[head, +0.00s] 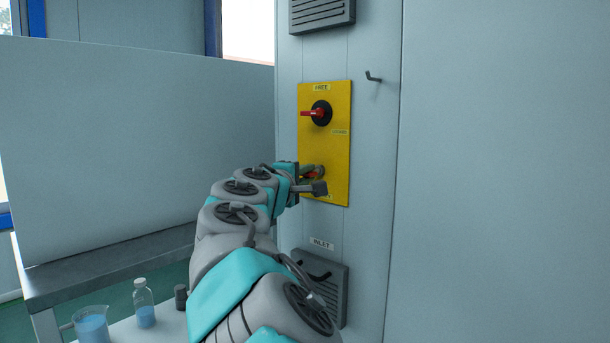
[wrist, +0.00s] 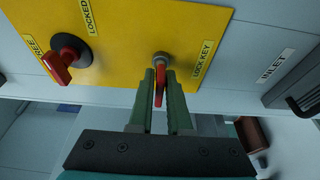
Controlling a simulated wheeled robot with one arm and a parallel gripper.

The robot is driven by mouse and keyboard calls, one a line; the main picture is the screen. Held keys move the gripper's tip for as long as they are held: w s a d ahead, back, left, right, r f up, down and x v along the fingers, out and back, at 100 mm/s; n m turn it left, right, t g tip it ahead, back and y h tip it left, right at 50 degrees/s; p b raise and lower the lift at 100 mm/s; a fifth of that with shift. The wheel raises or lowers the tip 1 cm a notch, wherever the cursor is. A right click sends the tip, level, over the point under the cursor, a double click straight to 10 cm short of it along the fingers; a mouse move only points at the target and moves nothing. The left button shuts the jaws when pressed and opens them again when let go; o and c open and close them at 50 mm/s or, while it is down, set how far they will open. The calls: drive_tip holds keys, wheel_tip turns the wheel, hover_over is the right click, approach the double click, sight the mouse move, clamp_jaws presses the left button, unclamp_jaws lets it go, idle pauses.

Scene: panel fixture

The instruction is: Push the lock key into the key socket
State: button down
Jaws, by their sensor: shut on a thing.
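The red lock key (wrist: 159,88) is between the green fingers of my gripper (wrist: 160,75), which is shut on it. In the wrist view the key's front end is at the round grey key socket (wrist: 162,57), beside the LOCK KEY label (wrist: 203,59). I cannot tell how deep the key sits in the socket. In the head view my gripper (head: 312,173) is at the lower part of the yellow panel (head: 338,160), and my arm's end hides most of the key and socket.
A hook (head: 373,77) is at the upper right. A vent labelled INLET (head: 322,275) is below. A beaker (head: 91,323) and bottle (head: 144,305) stand at lower left.

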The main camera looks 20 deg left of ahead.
drive_tip(key=c, duration=0.8)
unclamp_jaws()
